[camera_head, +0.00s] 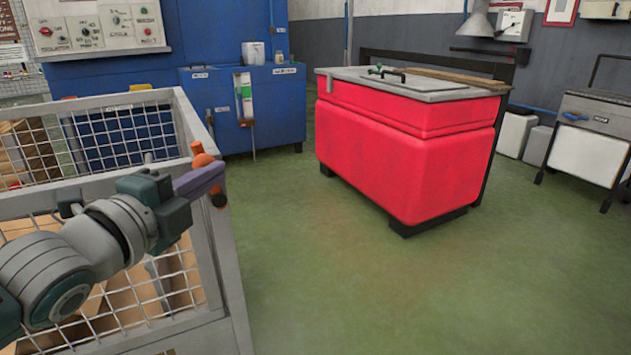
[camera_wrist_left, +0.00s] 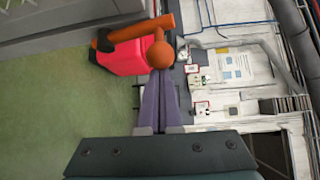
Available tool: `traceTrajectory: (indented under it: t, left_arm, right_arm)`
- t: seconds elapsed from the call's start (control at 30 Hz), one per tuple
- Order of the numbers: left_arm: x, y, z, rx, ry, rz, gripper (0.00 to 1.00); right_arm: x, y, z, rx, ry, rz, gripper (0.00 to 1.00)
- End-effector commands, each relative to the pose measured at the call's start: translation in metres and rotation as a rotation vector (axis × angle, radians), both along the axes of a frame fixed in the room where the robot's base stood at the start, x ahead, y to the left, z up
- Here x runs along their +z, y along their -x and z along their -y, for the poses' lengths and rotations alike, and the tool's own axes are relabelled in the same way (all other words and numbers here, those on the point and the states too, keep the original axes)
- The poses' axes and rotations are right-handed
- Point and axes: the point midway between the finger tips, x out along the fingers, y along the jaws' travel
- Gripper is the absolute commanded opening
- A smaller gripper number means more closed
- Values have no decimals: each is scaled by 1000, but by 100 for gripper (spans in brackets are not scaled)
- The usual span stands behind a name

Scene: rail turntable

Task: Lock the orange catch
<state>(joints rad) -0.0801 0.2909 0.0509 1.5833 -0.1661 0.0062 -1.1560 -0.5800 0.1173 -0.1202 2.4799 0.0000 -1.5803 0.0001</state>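The orange catch (camera_head: 204,160) is at the top corner of the grey mesh cage in the head view, with a round knob and a short bar. It also shows in the left wrist view (camera_wrist_left: 160,54), its knob at my fingertips and its arm reaching up and left to a dark end. My left gripper (camera_head: 216,175) has purple fingers lying across the catch in the head view. In the left wrist view the fingers (camera_wrist_left: 160,76) lie side by side with only a thin line between them. The fingertips look very close to the knob; touching cannot be told. My right gripper is out of view.
The mesh cage (camera_head: 215,262) with its grey frame stands below and around my left arm. A red bin (camera_head: 400,145) with a grey lid stands beyond it, and a blue cabinet (camera_head: 278,105) is at the back. Green floor (camera_head: 380,290) is clear to the right.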

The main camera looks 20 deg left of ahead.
Motion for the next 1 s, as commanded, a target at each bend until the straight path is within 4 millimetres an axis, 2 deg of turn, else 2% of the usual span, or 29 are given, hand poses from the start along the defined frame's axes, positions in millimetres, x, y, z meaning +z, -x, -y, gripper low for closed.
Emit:
traceTrajectory:
  t: [0.03,0.47,1.0]
  left_arm:
    - [-10,3,-4,4,29,30,0]
    - [-25,24,-21,3,298,347,0]
    - [-54,43,-36,3,628,735,0]
  right_arm:
    - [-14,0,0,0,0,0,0]
    - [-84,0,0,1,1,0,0]
    - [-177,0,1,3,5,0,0]
